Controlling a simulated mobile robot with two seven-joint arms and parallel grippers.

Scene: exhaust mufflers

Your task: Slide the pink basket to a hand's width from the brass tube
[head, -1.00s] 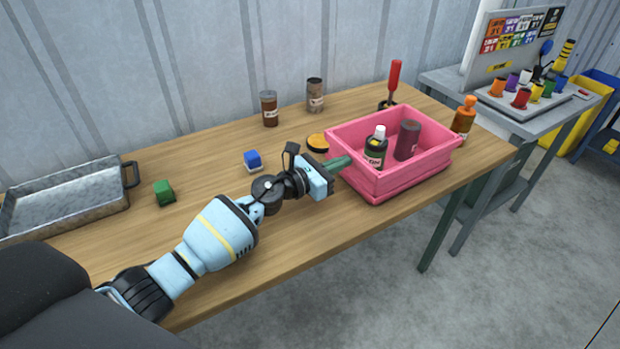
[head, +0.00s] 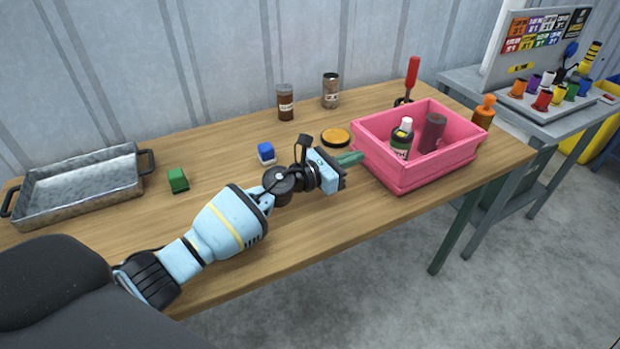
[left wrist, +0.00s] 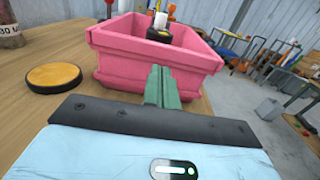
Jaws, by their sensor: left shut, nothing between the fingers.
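The pink basket (head: 425,165) stands upright toward the right end of the wooden table. It holds a dark bottle with a white cap (head: 402,139) and a dark cylinder (head: 433,132). My left gripper (head: 350,158) is shut and empty at the basket's left side. Its green fingers (left wrist: 161,86) point at the pink wall (left wrist: 140,66) in the left wrist view; I cannot tell whether they touch it. No tube is clearly brass; a brownish metallic labelled cylinder (head: 331,91) stands at the table's back. My right gripper is not in view.
A yellow-topped disc (head: 335,137) lies left of the basket. A brown jar (head: 285,102), a red-handled tool (head: 411,78) and an orange bottle (head: 484,110) stand nearby. Blue (head: 266,153) and green (head: 178,180) blocks and a metal tray (head: 80,205) are left.

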